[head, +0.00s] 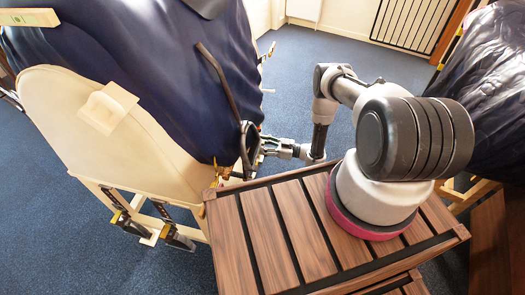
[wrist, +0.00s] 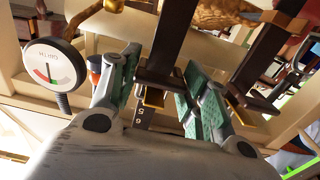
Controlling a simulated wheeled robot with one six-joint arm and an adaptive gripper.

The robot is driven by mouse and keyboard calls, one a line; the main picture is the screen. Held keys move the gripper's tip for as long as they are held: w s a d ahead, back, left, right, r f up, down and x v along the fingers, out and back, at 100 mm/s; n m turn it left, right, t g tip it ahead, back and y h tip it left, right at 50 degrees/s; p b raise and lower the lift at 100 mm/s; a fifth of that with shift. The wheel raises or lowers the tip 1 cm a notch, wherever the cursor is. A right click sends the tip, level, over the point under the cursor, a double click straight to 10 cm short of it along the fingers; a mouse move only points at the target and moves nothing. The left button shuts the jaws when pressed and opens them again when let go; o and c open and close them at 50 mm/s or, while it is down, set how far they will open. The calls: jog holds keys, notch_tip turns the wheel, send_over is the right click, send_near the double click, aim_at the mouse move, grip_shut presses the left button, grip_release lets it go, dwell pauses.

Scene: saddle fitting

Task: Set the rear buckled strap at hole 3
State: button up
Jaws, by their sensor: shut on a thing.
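My gripper (wrist: 163,68) has its two green-padded fingers either side of a dark brown strap (wrist: 176,30) in the wrist view and is shut on it. A brass-coloured buckle part (wrist: 153,97) shows on this strap. Below it, a dark strip with the pale marks 5 and 6 (wrist: 140,117) runs down between the fingers. The other hole marks and the buckle pin's hole cannot be made out. A second dark strap (wrist: 262,55) hangs to the right, with another brass-coloured part. In the head view, my gripper (head: 260,149) is beside the dark blue covered body, partly hiding the strap area.
A round gauge (wrist: 50,65), with red and green marks, stands left of the fingers. A slatted wooden top (head: 285,230) lies under my arm. Blue carpet (head: 305,80) is clear behind.

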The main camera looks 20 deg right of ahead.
jog(key=shift+r, duration=0.25)
jog(key=o, duration=1.5)
jog(key=shift+c, duration=0.2)
jog(key=v, duration=1.2)
jog(key=shift+f, duration=0.1)
